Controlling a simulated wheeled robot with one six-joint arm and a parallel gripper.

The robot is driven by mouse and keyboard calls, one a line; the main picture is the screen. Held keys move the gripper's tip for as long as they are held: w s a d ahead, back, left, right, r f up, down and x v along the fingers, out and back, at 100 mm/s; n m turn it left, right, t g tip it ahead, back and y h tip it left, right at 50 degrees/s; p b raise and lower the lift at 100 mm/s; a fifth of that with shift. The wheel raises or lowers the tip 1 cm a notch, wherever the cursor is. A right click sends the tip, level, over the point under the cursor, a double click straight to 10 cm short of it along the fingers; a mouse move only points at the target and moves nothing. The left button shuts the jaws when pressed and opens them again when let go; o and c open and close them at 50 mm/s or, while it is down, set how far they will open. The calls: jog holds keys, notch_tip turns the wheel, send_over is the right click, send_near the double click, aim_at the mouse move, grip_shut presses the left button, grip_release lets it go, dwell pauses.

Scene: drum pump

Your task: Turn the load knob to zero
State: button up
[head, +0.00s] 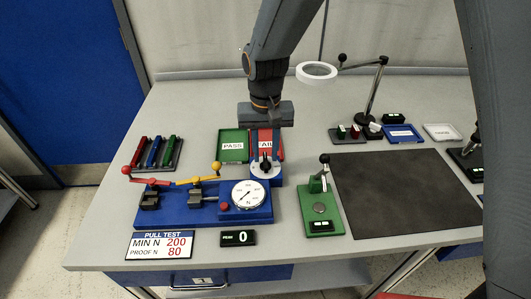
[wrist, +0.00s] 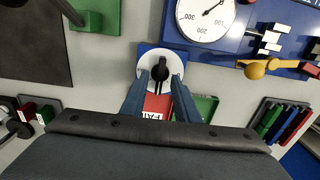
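The load knob (head: 265,163) is a black pointer knob on a round white dial, on a blue block at the back right of the blue pull-test rig (head: 180,215). In the wrist view the knob (wrist: 159,72) sits near the middle, its bar running roughly up and down the picture. My gripper (wrist: 159,80) is open, with one blue finger on each side of the knob over the white dial. A gap seems to show on both sides; I cannot tell the height difference. The dial's markings are too small to read. In the head view my gripper (head: 265,150) is above the knob.
A white force gauge (head: 248,194) is beside the knob, with a yellow-knobbed lever (head: 216,167) to its left. Green PASS (head: 233,145) and red FAIL trays lie behind. A green press (head: 320,210) stands right. The peak display (head: 238,237) reads 0.

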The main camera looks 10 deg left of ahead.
jog(key=shift+f, duration=0.85)
jog(key=shift+c, duration=0.4)
grip_shut()
